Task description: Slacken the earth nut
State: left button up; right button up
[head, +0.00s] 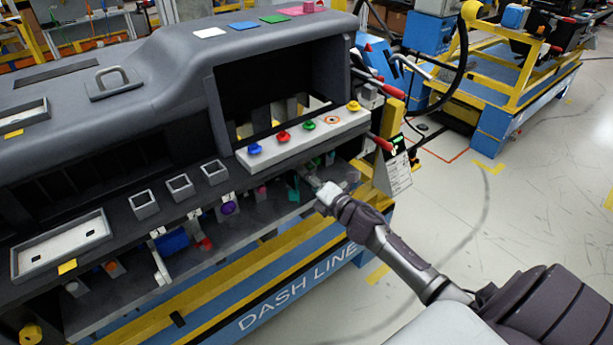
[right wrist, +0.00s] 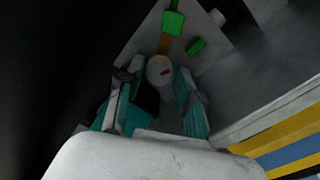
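My right gripper (head: 308,178) reaches under the front edge of the dashboard module, with its fingertips partly in shade. In the right wrist view its two teal fingers (right wrist: 157,88) stand apart. A pale round part with a red mark (right wrist: 160,71) shows between and just beyond the fingertips; I cannot tell whether either finger touches it. It looks like a nut or stud head, but I cannot confirm that it is the earth nut. An orange-brown strip (right wrist: 164,44) runs from it to a green block (right wrist: 173,22). My left gripper is not in view.
The dashboard module (head: 130,85) overhangs the lower shelf. A pale panel (head: 300,138) with coloured knobs lies above my right gripper. Red-handled tools (head: 379,142) stick out at its right end. A smaller green piece (right wrist: 195,46) lies near the round part. The floor (head: 510,210) at right is clear.

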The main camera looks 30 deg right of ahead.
jog(key=shift+r, duration=0.1)
jog(key=s+d, duration=0.1)
jog(key=s, duration=1.1)
jog(key=shift+d, duration=0.15)
jog(key=s+f+m+g+h, duration=0.15)
jog(key=s+f+m, duration=0.25)
jog(key=f, duration=0.6)
jog(key=s+f+m+g+h, duration=0.1)
jog(key=s+f+m+g, duration=0.25)
jog(key=f, duration=0.75)
jog(key=s+f+m+g+h, duration=0.1)
jog(key=s+f+m+g, duration=0.3)
jog(key=f, duration=0.6)
jog(key=s+a+f+m+g, duration=0.2)
jog(key=s+a+f, duration=0.3)
jog(key=s, duration=0.4)
jog(key=s+a+f+m+g+y, duration=0.1)
jog(key=s+a+f+m+g, duration=0.2)
jog(key=s+f, duration=0.5)
jog(key=s+a+f+m+g, duration=0.3)
jog(key=s+a+f+m, duration=0.2)
jog(key=s, duration=0.7)
notch_tip(320, 180, down, 2)
jog(key=shift+a+f, duration=0.1)
jog(key=shift+a, duration=0.9)
jog(key=shift+s+y, duration=0.1)
jog(key=shift+y, duration=0.15)
